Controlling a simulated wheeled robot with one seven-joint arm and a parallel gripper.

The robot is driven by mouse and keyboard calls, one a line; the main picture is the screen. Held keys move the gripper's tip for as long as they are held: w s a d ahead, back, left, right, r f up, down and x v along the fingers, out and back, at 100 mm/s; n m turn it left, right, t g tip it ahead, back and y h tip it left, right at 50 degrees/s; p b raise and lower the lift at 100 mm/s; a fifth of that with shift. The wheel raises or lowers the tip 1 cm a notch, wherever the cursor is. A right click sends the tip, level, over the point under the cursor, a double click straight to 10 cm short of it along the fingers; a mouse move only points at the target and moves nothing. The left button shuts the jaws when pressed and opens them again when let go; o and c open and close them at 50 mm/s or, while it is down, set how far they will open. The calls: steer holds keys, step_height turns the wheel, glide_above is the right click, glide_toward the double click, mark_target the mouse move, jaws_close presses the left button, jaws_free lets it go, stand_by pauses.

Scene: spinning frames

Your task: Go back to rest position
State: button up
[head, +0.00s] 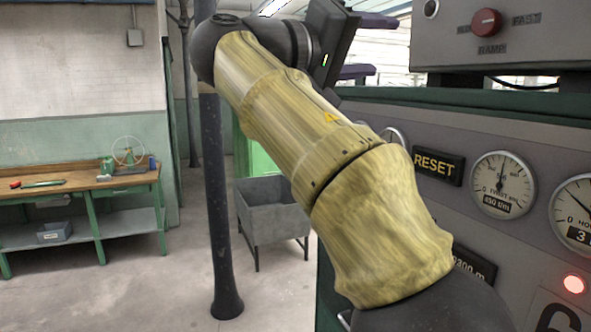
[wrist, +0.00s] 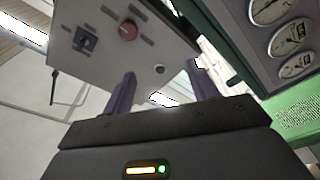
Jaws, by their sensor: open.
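My arm (head: 290,115) rises from the lower right of the head view and bends at the upper left. My gripper (head: 368,46) is at the top, partly cut off, with its purple fingers pointing right. In the wrist view my gripper (wrist: 163,88) shows its two purple fingers spread apart with nothing between them. Beyond them is a grey control box (wrist: 125,50) with a red knob (wrist: 128,31). In the head view the control box (head: 465,50) stands at the upper right, with the red knob (head: 487,22) on its face.
A machine panel with gauges (head: 502,184), a RESET plate (head: 437,165) and a lit red lamp (head: 573,284) is close on the right. A dark post (head: 215,210), a grey bin (head: 270,212) and a workbench (head: 75,190) stand to the left. Floor in the left foreground is clear.

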steer(key=w+f+n+t+y, duration=0.1)
steer(key=w+f+n+y, duration=0.35)
steer(key=f, duration=0.65)
steer(key=w+f+n+y, duration=0.35)
steer(key=w+f, duration=0.25)
steer(key=f, duration=0.5)
steer(key=s+d+f+n+g+y, duration=0.1)
steer(key=s+f+g+y, duration=0.1)
steer(key=f, duration=0.8)
steer(key=s+d+f+g+y, duration=0.1)
steer(key=f+y, duration=0.1)
steer(key=f, duration=0.8)
steer(key=s+d+f+m+g+y, duration=0.1)
steer(key=s+f+m+g+y, duration=0.3)
steer(key=s+f, duration=1.4)
step_height(320, 180, down, 2)
steer(key=m+y, duration=0.1)
steer(key=m, duration=0.2)
steer(key=shift+s+d+f, duration=0.15)
steer(key=shift+d+f, duration=0.1)
steer(key=shift+d, duration=0.05)
